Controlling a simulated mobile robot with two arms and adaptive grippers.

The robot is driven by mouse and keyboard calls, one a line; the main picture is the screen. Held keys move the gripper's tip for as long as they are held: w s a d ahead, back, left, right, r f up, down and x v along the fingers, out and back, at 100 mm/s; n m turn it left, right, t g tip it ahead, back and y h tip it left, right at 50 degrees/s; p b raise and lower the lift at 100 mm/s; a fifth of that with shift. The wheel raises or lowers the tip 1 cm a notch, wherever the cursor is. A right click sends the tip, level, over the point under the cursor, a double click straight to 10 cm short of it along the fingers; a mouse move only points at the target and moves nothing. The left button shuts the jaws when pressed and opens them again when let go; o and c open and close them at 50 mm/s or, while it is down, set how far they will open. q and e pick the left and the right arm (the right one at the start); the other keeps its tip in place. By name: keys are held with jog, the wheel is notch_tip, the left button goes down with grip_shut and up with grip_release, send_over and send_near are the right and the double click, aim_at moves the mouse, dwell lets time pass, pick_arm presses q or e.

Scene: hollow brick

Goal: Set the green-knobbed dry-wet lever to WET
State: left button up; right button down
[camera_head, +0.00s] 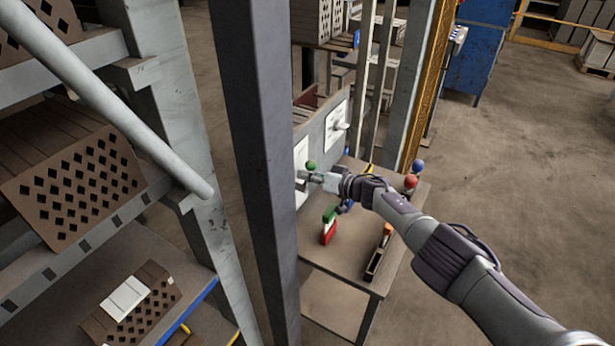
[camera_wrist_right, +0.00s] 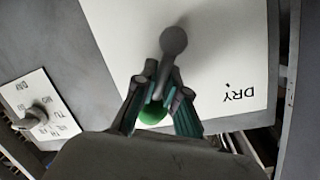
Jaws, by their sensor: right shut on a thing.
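The lever's green knob (camera_head: 311,165) shows in the head view in front of a white plate on the upright panel behind the table. My right gripper (camera_head: 308,177) is at this knob, its fingers partly hidden. In the right wrist view, the lever (camera_wrist_right: 173,42) has a grey round end at the top and runs down to the green knob (camera_wrist_right: 152,114). My right gripper (camera_wrist_right: 156,108) is shut on the lever near the knob, with a teal-padded finger on each side. The white plate (camera_wrist_right: 115,28) bears the word DRY (camera_wrist_right: 238,92), right of the lever. No WET label shows.
A second white plate (camera_head: 337,120) with a grey dial (camera_wrist_right: 35,117) is on the same panel. A dark post (camera_head: 258,150) stands left of the table.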

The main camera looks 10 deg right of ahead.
dwell(0.5)
jog(key=c, duration=1.2)
grip_release()
jog(key=shift+f, duration=0.1)
jog(key=shift+d, duration=0.2)
jog(key=v, duration=1.1)
jog(key=shift+s+d, duration=0.25)
